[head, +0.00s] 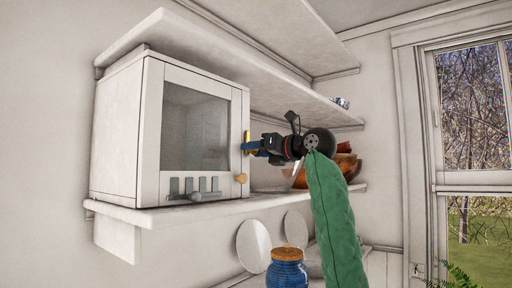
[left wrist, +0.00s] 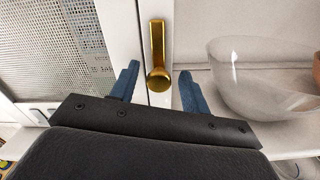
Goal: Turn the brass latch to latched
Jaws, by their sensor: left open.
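The brass latch (left wrist: 157,45) is on the white front frame of a cabinet (head: 120,130), beside its mesh-like door panel. In the left wrist view its bar points straight up from a round brass end at the bottom. In the head view only a sliver of the latch (head: 246,137) shows at the cabinet's right front edge. My left gripper (left wrist: 159,70) is open, with one blue finger on each side of the latch's lower end and gaps visible on both sides. It also shows in the head view (head: 247,146), close to the cabinet front. My right gripper is not in view.
The cabinet stands on a white shelf (head: 165,215), with another shelf (head: 200,45) just above. A clear bowl (left wrist: 245,75) and brown bowls (head: 347,165) are right of the latch. A wooden knob (head: 241,178) sits below it. A blue jar (head: 287,272) stands lower down.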

